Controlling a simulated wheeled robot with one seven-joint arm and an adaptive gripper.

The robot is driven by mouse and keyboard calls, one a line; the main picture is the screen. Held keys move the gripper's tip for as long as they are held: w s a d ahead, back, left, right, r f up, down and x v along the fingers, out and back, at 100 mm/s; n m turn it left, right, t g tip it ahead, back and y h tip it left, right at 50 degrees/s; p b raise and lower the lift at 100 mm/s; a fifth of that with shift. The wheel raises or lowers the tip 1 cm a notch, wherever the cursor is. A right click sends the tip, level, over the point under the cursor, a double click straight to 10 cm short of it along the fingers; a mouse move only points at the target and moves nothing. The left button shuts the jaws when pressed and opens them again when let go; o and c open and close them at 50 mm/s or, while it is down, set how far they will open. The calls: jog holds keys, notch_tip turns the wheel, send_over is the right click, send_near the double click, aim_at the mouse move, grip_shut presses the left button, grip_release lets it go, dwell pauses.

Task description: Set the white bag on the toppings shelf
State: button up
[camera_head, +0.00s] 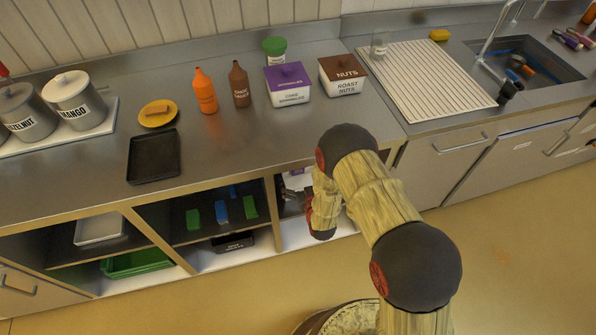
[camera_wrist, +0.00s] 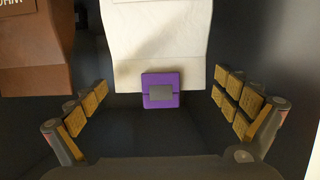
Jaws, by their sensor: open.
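A white bag (camera_wrist: 157,45) stands in the wrist view at the top middle, with a purple and grey clip or label (camera_wrist: 161,91) at its near side. My gripper (camera_wrist: 160,86) is open, its padded fingers spread wide on either side of the white bag's near end. No finger visibly touches it. In the head view my arm reaches into the right-hand under-counter compartment, and my gripper is hidden there. A small whitish and purple patch (camera_head: 297,181) shows in that compartment; I cannot tell if it is the white bag. No label marks which shelf is for toppings.
A brown bag (camera_wrist: 35,50) stands close left of the white one. The counter edge (camera_head: 240,180) lies over the compartments. A middle compartment holds green and blue items (camera_head: 222,208). Bottles, tubs and a black tray (camera_head: 154,157) stand on the counter.

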jog(key=p+v, duration=0.2)
jog(key=v, duration=0.7)
jog(key=shift+s, duration=0.1)
dwell(0.3)
jog(key=s+d+f+g+h, duration=0.3)
jog(key=s+d+f+g, duration=0.1)
jog(key=s+f+g, duration=0.7)
jog(key=s+d+r+m+t, duration=0.1)
jog(key=s+d+r, duration=0.3)
jog(key=r, duration=1.4)
jog(key=s+d+r+m, duration=0.1)
jog(key=s+d+r, duration=0.3)
jog(key=r, duration=1.3)
jog(key=s+d+r+m+t+h, duration=0.1)
jog(key=s+d+r, duration=0.3)
jog(key=r, duration=1.4)
jog(key=s, duration=0.4)
jog(key=shift+r+t, duration=0.3)
